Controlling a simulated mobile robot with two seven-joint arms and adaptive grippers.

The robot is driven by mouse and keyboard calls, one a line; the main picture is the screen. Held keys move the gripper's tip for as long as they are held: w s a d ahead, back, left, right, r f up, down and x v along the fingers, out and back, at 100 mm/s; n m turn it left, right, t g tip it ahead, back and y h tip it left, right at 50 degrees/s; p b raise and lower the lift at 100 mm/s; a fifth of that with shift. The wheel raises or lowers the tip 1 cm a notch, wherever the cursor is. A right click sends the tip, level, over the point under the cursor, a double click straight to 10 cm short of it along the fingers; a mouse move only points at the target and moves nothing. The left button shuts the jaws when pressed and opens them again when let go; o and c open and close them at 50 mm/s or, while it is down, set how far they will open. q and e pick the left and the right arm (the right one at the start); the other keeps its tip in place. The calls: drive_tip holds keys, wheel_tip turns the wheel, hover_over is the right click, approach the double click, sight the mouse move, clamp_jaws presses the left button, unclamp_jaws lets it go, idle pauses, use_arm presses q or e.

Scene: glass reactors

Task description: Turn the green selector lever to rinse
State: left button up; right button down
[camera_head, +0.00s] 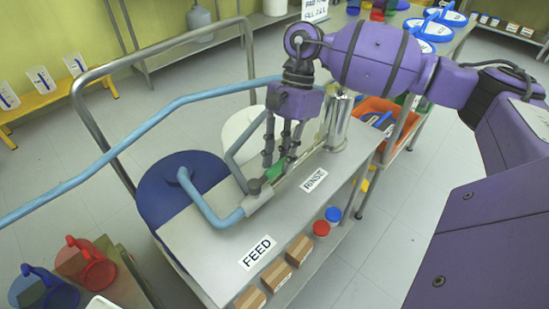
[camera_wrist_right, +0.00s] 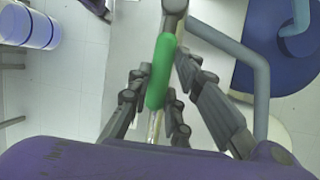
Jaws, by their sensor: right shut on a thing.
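The green selector lever (camera_head: 273,173) sits on a grey valve body (camera_head: 258,202) on the steel bench top. It points from its hub (camera_head: 254,187) toward the back right of the head view, along the pipe on the RINSE label's side. My right gripper (camera_head: 279,153) reaches down from above and is shut on the lever. In the right wrist view the green handle (camera_wrist_right: 161,70) lies between the fingers (camera_wrist_right: 160,95), its hub end at the top. The RINSE label (camera_head: 314,180) lies right of the lever; the FEED label (camera_head: 257,252) lies nearer the front. My left gripper is out of view.
Blue pipes (camera_head: 205,206) join the valve from the left. A dark blue round lid (camera_head: 165,190) stands left, and a steel cylinder (camera_head: 338,122) stands behind right. Red and blue caps (camera_head: 321,228) and boxes (camera_head: 299,249) sit along the front right. Bare bench lies around FEED.

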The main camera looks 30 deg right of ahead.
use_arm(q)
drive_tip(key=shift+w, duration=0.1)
use_arm(e)
drive_tip(key=shift+w, duration=0.1)
drive_tip(key=c, duration=1.6)
unclamp_jaws()
drive_tip(key=shift+r, duration=0.1)
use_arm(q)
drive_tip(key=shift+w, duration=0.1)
use_arm(e)
drive_tip(key=v, duration=1.2)
drive_tip(key=shift+w, duration=0.1)
